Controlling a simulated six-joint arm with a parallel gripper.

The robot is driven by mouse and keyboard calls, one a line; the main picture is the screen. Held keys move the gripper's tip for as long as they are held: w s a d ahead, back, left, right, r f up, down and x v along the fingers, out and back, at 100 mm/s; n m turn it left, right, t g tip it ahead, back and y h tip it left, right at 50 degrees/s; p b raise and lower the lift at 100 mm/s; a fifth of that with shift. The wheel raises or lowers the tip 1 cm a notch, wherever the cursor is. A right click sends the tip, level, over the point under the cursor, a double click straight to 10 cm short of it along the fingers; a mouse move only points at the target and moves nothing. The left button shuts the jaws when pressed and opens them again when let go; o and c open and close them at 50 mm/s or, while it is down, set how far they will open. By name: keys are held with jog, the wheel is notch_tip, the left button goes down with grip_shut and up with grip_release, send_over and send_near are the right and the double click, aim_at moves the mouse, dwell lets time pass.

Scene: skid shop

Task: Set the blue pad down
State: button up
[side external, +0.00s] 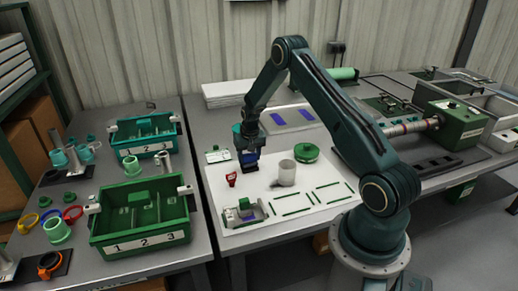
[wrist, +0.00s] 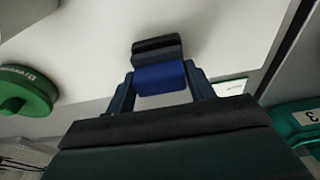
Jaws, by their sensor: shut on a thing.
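My gripper (side external: 249,148) points down over the white sheet, its fingers closed on the blue pad (side external: 248,157). In the wrist view the blue pad (wrist: 160,78) sits between the two fingertips (wrist: 160,72). A dark block (wrist: 157,46) with a slot-like line shows just beyond the pad; it also shows below it in the side view (side external: 250,167). I cannot tell whether the block is part of the pad, or whether it touches the sheet.
A small green-and-grey fixture (side external: 245,212) is at the front. Green numbered bins (side external: 140,240) stand left. Sheet around the gripper is partly clear.

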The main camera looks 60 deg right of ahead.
aim_at(251, 164)
jog(key=shift+f, duration=0.6)
jog(key=o, duration=1)
jog(key=shift+c, duration=0.2)
jog(key=shift+r, duration=0.15)
notch_tip(251, 164, up, 13)
jog(key=s+a, duration=0.1)
jog(key=shift+s+a, duration=0.15)
dwell(0.3)
